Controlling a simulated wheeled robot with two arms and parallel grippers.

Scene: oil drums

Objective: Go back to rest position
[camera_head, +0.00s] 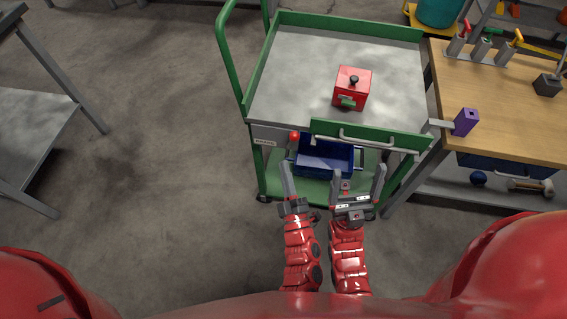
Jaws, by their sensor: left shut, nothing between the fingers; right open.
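My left gripper (284,168) is shut and empty, pointing away from me in front of the green cart's near side. My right gripper (359,174) is open and empty just to its right, with its fingers spread apart. Both red forearms are extended forward, side by side, close together. From this view I cannot tell whether the fingertips touch the cart. The green cart (290,50) has a grey top. A green front panel (330,129) with a metal handle (365,139) is at its near edge.
A red box (354,83) with a black knob stands on the cart top. A blue bin (325,164) is on its lower shelf. A wooden workbench (500,110) with a purple block (466,122) is at right. A grey table (35,140) is at left. Floor between is clear.

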